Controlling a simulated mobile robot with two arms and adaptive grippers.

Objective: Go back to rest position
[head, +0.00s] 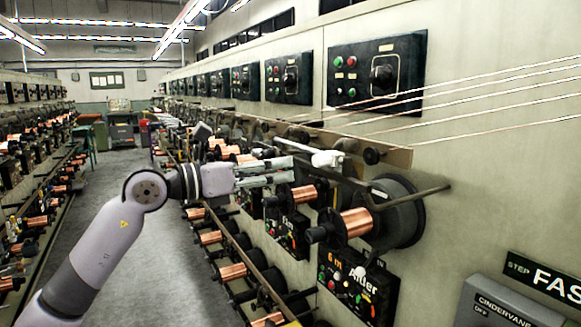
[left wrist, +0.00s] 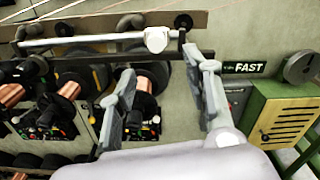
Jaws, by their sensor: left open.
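My left gripper (head: 292,170) reaches in from the left toward the machine wall on the right. It is open and empty. In the left wrist view its two fingers (left wrist: 163,72) stand wide apart, with a dark spool (left wrist: 147,80) showing behind and between them. A white-ended rod (head: 326,158) lies just beyond the fingertips in the head view; it also shows in the left wrist view (left wrist: 90,41) above the fingers. A copper spool (head: 356,222) sits on the machine to the right of the gripper. My right gripper is in neither view.
Rows of copper spools (head: 233,272) line the right-hand machine, and another row (head: 60,189) stands at left. The grey aisle floor (head: 150,230) between is clear. Thin wires (head: 480,97) cross at upper right. A green cabinet (left wrist: 285,118) stands right in the wrist view.

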